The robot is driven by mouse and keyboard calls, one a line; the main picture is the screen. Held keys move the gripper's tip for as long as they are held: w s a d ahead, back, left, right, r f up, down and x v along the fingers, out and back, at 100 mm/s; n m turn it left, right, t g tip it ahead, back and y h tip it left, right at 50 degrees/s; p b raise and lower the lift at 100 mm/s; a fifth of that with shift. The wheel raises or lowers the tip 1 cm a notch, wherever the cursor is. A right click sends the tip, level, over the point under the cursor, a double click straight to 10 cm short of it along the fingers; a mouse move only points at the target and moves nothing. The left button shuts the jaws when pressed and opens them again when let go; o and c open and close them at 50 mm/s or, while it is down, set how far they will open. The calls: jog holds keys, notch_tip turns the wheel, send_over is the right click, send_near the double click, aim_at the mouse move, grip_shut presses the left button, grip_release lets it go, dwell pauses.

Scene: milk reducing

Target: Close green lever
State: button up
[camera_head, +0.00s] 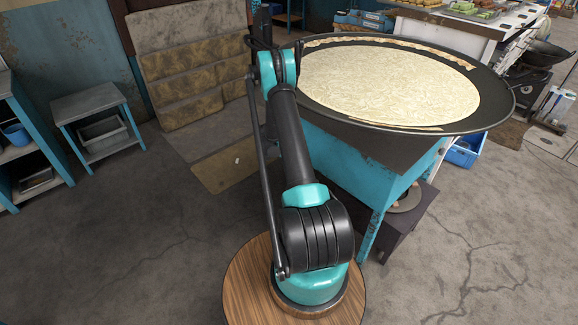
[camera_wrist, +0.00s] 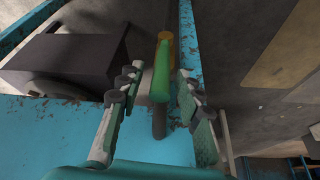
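The green lever (camera_wrist: 160,75) shows in the wrist view, near the middle, with a dark stem below it and a yellow-orange part at its far end. My gripper (camera_wrist: 158,92) is open in the wrist view, with one finger on each side of the lever. Gaps show between the lever and both fingers, so I see no grip on it. In the head view the lever is hidden, and my gripper is out of sight behind my arm and the stand.
A wide dark pan (camera_head: 490,110) of milk stands on a blue stand (camera_head: 345,160) right of my arm. A dark box (camera_wrist: 65,62) is left of the lever in the wrist view. A small blue table (camera_head: 90,102) stands at left.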

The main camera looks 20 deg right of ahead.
jog(key=shift+x, duration=1.05)
grip_shut()
